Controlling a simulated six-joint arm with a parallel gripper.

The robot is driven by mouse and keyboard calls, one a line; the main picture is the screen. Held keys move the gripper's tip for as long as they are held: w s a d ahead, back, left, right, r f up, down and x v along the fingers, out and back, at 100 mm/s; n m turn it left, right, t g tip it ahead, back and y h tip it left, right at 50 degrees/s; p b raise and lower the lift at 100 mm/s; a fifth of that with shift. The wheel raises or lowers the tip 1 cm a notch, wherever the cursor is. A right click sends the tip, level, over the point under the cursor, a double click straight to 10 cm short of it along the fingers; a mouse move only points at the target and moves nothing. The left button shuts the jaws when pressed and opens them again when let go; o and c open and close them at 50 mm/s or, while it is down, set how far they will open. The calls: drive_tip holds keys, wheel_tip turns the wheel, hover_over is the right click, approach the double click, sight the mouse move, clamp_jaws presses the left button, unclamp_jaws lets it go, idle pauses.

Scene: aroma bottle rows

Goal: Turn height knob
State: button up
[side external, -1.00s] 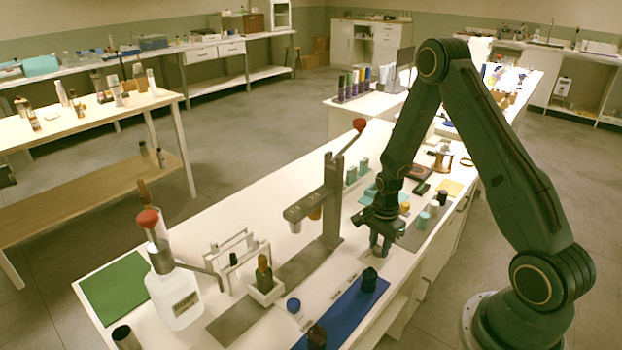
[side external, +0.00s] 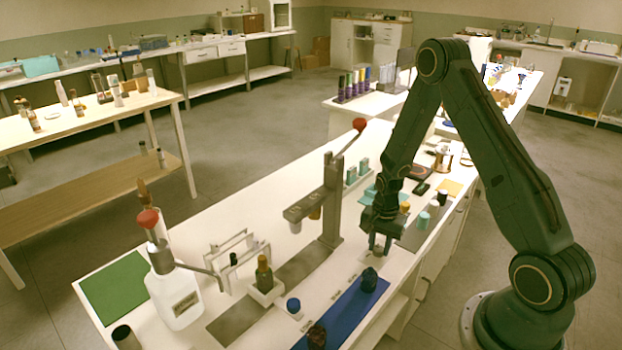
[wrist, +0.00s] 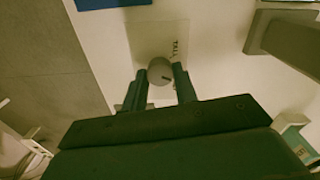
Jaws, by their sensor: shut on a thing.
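The height knob (wrist: 160,70) is a round grey knob with a dark mark on its face. It sits on a pale plate (wrist: 150,38) that carries the printed word "TALL". My gripper (wrist: 163,84) is shut on the knob, one finger on each side of it.
A grey press (side external: 331,205) with a red-tipped lever stands left of my gripper. A blue mat (side external: 350,312) with dark-capped bottles lies in front. Small jars (side external: 423,220) stand close on the right. A white pump bottle (side external: 175,295) is at the far left.

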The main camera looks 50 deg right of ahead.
sight(379, 248)
drive_tip(key=n, duration=1.3)
drive_tip(key=shift+n, duration=0.4)
drive_tip(key=o, duration=1)
drive_tip(key=shift+c, duration=0.2)
drive_tip(key=shift+r, duration=0.1)
wheel_tip(379, 248, up, 14)
drive_tip(key=shift+f, duration=0.25)
